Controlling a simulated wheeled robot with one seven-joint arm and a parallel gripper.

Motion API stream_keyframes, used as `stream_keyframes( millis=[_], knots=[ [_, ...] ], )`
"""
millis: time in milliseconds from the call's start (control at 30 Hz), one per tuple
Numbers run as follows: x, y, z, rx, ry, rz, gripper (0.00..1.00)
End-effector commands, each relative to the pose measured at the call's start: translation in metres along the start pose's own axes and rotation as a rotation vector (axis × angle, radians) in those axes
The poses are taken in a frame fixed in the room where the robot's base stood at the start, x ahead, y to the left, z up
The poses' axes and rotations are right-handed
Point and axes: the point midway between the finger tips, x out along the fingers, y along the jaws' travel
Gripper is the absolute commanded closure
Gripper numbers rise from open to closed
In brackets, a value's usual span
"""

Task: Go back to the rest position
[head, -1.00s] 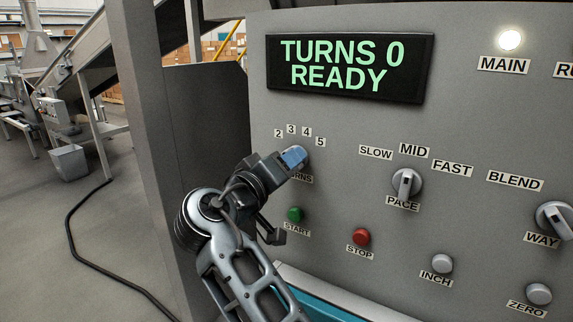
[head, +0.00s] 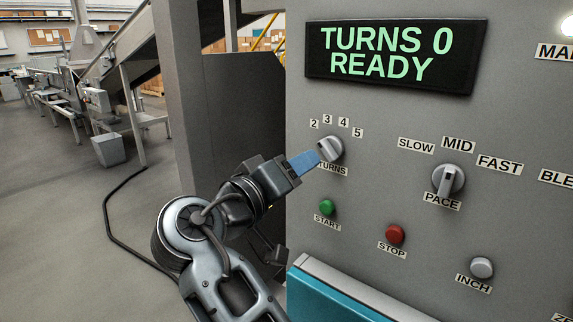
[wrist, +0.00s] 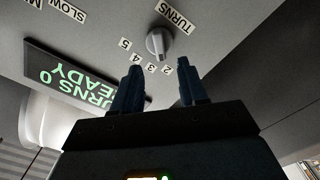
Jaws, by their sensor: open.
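My gripper (head: 305,162) has blue fingers and is in front of the grey panel, just left of the TURNS knob (head: 330,148). In the wrist view, my gripper (wrist: 158,88) has its two fingers spread with nothing between them. The TURNS knob (wrist: 159,43) stands beyond the fingertips, apart from them. The number labels 2 to 5 sit around the knob. The display (head: 390,55) reads TURNS 0 READY.
The panel also carries a green START button (head: 327,208), a red STOP button (head: 396,234), a PACE knob (head: 448,180) and an INCH button (head: 481,267). A teal part (head: 345,300) juts out below. Open floor (head: 60,220) lies to the left.

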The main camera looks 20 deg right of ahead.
Motion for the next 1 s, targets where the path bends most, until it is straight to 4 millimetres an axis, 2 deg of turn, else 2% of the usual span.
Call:
stream_keyframes(
  millis=[133, 267, 367, 500, 633, 833, 1000],
  knots=[
    [0.001, -0.003, 0.004, -0.006, 0.002, -0.007, 0.57],
    [0.004, -0.02, 0.028, -0.041, 0.025, -0.063, 0.57],
    [0.005, -0.043, 0.064, -0.083, 0.059, -0.148, 0.57],
    [0.0, -0.073, 0.122, -0.127, 0.109, -0.293, 0.57],
    [-0.011, -0.092, 0.177, -0.142, 0.146, -0.425, 0.57],
    [-0.04, -0.102, 0.255, -0.122, 0.185, -0.616, 0.57],
    [-0.073, -0.093, 0.314, -0.066, 0.201, -0.76, 0.57]
  ],
)
